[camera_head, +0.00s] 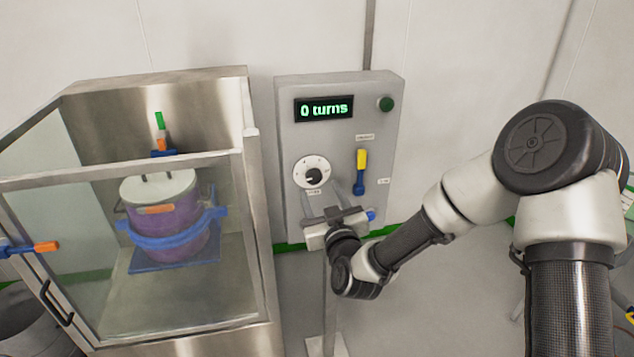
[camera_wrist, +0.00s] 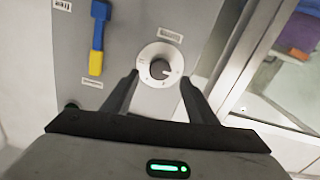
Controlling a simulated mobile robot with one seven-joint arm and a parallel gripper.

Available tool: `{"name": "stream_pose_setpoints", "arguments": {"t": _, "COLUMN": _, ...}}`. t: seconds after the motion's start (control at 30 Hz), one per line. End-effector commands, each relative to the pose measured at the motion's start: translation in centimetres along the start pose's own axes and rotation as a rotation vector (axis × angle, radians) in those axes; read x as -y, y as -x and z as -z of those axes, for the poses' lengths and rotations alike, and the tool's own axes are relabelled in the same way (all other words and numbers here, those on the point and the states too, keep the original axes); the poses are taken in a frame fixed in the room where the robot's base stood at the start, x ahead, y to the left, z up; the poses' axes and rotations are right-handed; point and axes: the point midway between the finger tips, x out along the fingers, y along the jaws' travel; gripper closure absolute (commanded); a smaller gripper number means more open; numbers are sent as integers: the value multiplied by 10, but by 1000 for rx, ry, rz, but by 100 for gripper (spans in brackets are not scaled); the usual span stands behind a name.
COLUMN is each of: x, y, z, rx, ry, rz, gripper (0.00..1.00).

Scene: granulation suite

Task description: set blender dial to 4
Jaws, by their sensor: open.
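The blender dial (camera_head: 313,176) is a black knob on a round white scale, on the front of a grey control panel (camera_head: 285,120). In the wrist view the dial (camera_wrist: 160,70) sits between and beyond my two open fingers. My gripper (camera_head: 333,190) is open and empty, just below and in front of the dial in the head view. In the wrist view my gripper (camera_wrist: 158,78) shows a finger on each side of the dial, apart from it. The scale numbers are too small to read. The display (camera_head: 323,108) reads "0 turns".
A yellow and blue lever (camera_head: 361,172) and a green button (camera_head: 386,104) are on the same panel. At left stands a glass-fronted steel cabinet (camera_head: 255,230) with a purple drum (camera_head: 170,222) in a blue strap. A blue knob (camera_head: 371,215) shows right of my gripper.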

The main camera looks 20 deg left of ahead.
Motion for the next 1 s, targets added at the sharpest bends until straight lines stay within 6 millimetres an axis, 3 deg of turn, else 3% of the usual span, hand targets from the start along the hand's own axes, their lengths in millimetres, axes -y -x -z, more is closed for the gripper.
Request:
{"name": "stream_pose_setpoints", "arguments": {"t": 0.1, "x": 0, "y": -22, "z": 1, "rx": 0, "ry": -1, "rz": -1, "gripper": 47}}
{"name": "stream_pose_setpoints", "arguments": {"t": 0.3, "x": 0, "y": -42, "z": 0, "rx": 0, "ry": -1, "rz": 0, "gripper": 47}}
{"name": "stream_pose_setpoints", "arguments": {"t": 0.67, "x": 0, "y": -47, "z": 0, "rx": 1, "ry": 1, "rz": 1, "gripper": 47}}
{"name": "stream_pose_setpoints", "arguments": {"t": 0.9, "x": 0, "y": -47, "z": 0, "rx": 1, "ry": 1, "rz": 0, "gripper": 88}}
{"name": "stream_pose_setpoints", "arguments": {"t": 1.0, "x": 0, "y": -47, "z": 0, "rx": 0, "ry": -1, "rz": 0, "gripper": 88}}
